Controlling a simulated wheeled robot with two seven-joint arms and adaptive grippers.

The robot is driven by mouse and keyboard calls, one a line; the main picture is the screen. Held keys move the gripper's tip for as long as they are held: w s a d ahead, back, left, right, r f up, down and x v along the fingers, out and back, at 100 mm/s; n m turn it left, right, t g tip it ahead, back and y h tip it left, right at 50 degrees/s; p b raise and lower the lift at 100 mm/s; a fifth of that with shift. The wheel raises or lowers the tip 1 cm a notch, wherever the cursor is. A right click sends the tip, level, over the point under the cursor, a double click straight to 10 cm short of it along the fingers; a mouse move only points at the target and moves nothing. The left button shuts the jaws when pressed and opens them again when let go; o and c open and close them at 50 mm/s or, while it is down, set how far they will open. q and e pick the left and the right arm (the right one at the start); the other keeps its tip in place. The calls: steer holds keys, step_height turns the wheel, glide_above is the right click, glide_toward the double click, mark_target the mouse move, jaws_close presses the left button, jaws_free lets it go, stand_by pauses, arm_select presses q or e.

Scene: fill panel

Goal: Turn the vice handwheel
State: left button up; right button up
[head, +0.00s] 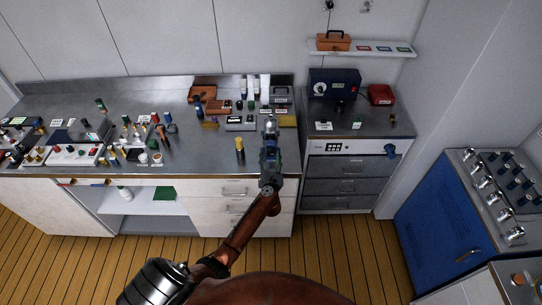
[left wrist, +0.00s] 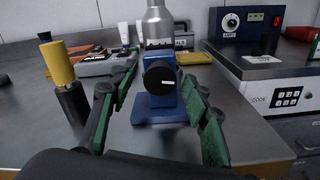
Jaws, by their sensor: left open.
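A small blue vice (left wrist: 155,107) stands on the grey worktop, with its round black handwheel (left wrist: 160,78) facing the left wrist camera. My left gripper (head: 270,158) reaches over the front edge of the worktop in the head view, where it hides most of the vice. In the left wrist view its green-padded fingers are open, one on each side of the handwheel. Gaps show between the fingers and the wheel, and the depth between fingertips and wheel is hard to judge. My right gripper is not in view.
A yellow-topped black tool (head: 239,146) stands close left of my left gripper. A silver bottle (left wrist: 158,22) rises behind the vice. A lower cabinet with a keypad (left wrist: 286,97) and a blue dial box (head: 334,82) stand to the right. Many small tools crowd the worktop's left side.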

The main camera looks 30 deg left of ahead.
arm_select(q)
steer(key=v, duration=1.2)
steer(key=s+d+f+m+g+h+b, duration=0.1)
steer(key=s+d+f+m+h+b, duration=0.15)
steer(key=s+f+m, duration=0.85)
steer(key=s+d+f+m+g+h+b, duration=0.1)
steer(key=s+f+m+g+h, duration=0.35)
steer(key=f, duration=1.25)
steer(key=s+d+f+m+t+h+b, duration=0.15)
steer(key=s+f+m, duration=0.25)
steer(key=f+m, duration=0.8)
steer(key=s+f+m+g+b, duration=0.1)
steer(key=s+f+m+g, duration=0.2)
steer(key=s+f, duration=0.4)
steer(key=s+a+f+m+g, duration=0.1)
steer(key=s+f+m+g, duration=0.3)
steer(key=s, duration=1.3)
steer(key=s+f+m+g+b, duration=0.1)
steer(key=s+f+m+g, duration=0.2)
steer(key=s+f, duration=0.7)
steer(key=s+m, duration=0.2)
steer(key=s, duration=0.1)
steer(key=shift+a+b, duration=0.3)
steer(key=shift+a, duration=0.05)
